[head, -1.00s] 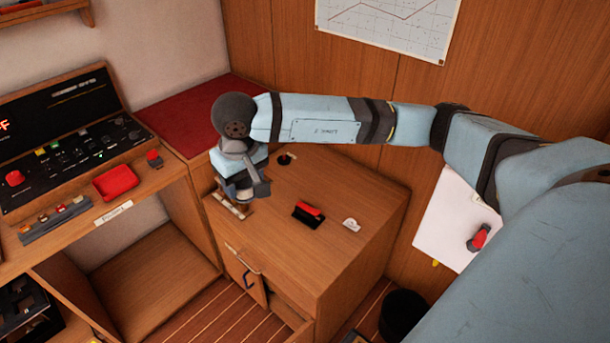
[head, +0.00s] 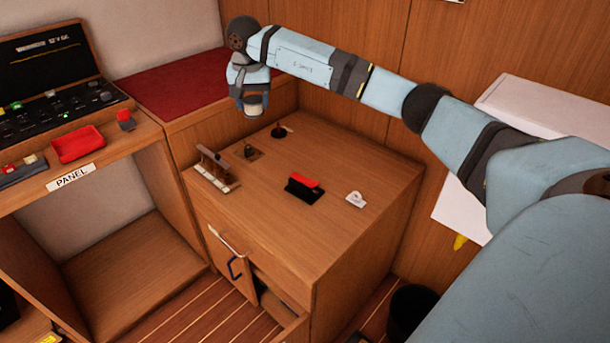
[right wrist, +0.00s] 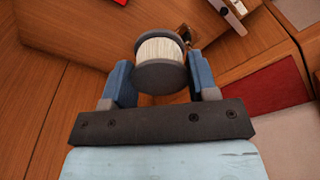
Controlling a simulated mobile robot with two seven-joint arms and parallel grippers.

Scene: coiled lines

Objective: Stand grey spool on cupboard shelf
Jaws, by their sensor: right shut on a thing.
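The grey spool (right wrist: 161,62), wound with pale line, is between the fingers of my right gripper (right wrist: 162,80) in the right wrist view. In the head view my right gripper (head: 251,98) is shut on the spool (head: 254,105), above the back left of a wooden cabinet (head: 330,165), clear of its top. The cabinet's front has a door (head: 222,262) with a pale handle, with a dark gap beside it. Which compartment is the cupboard shelf, and its inside, I cannot tell. My left gripper is not in view.
On the cabinet top are a wooden rack (head: 215,172), a small knob plate (head: 247,153), a black-and-red block (head: 304,186) and a white piece (head: 355,199). An open compartment (head: 135,265) is under the panel desk at left. A black bin (head: 410,308) stands at right.

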